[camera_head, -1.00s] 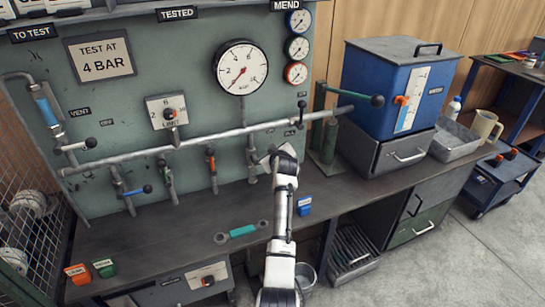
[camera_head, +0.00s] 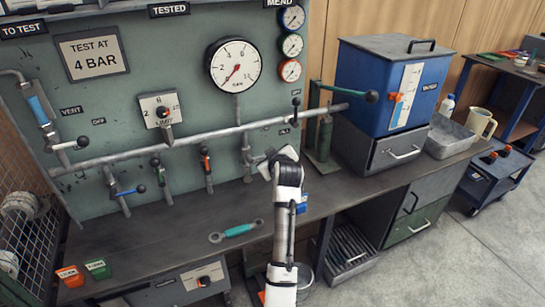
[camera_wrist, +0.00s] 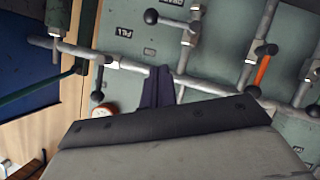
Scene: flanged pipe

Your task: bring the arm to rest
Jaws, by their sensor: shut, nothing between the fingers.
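My arm, white with dark joints, reaches up from the bottom of the head view over the bench (camera_head: 150,245). Its wrist is bent near the right part of the pipe panel (camera_head: 110,100). In the wrist view my gripper (camera_wrist: 158,72) shows as two dark fingers close together, shut and empty. The fingertips appear near the grey pipe (camera_wrist: 200,82) in the picture; I cannot tell the gap or any contact. In the head view the fingers are hidden behind my wrist.
Valve levers and a large gauge (camera_head: 234,66) are on the panel. A blue tank (camera_head: 365,85) stands to the right. A turquoise-handled wrench (camera_head: 237,231) and orange (camera_head: 70,276) and green (camera_head: 98,268) blocks lie on the bench. The bench's front middle is mostly clear.

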